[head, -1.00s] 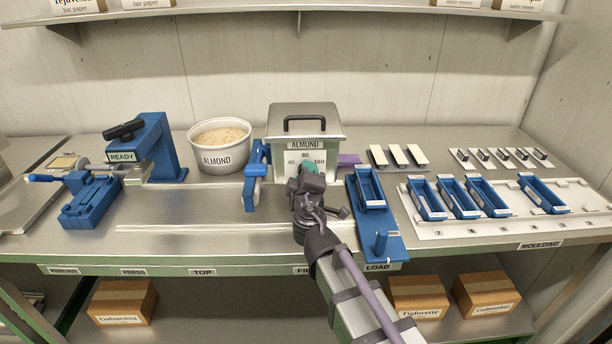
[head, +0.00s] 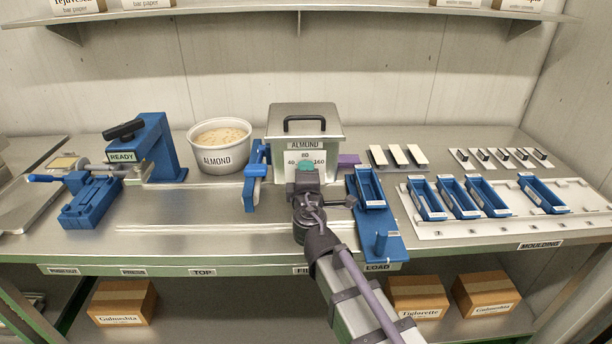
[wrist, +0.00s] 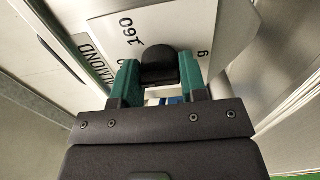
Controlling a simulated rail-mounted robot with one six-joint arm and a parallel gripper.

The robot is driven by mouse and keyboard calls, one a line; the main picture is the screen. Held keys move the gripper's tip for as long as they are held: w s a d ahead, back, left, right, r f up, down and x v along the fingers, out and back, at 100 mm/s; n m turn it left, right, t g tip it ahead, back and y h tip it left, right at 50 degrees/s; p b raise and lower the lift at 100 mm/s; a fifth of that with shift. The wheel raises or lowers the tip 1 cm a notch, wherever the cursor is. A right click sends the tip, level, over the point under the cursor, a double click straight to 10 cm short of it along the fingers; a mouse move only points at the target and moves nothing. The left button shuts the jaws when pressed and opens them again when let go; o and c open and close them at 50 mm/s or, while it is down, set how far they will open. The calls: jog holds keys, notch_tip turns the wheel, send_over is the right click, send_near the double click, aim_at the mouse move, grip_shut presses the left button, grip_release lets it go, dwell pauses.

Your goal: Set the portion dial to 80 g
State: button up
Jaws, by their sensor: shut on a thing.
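The portion dial plate (head: 292,171) is a white panel on the front of the metal ALMOND hopper (head: 270,130). The marks 40, 80 and 160 show, with 80 at the top. My gripper (head: 306,165) is in front of the plate and covers the dial knob in the head view. In the wrist view, my gripper's green fingers (wrist: 160,82) are shut on the black dial knob (wrist: 158,66), one on each side. The plate (wrist: 205,35) lies tilted behind it. I cannot make out which mark the knob points to.
A blue lever part (head: 256,170) stands just left of the plate. A blue mould (head: 368,186) on a blue load stand is close to the right of my gripper. A white ALMOND tub (head: 220,160) is farther left. Bare bench lies in front of the tub.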

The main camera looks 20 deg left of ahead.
jog(key=o, duration=0.9)
jog(key=shift+s, duration=0.1)
jog(key=v, duration=1)
jog(key=shift+s+d, duration=0.15)
jog(key=shift+s, duration=0.15)
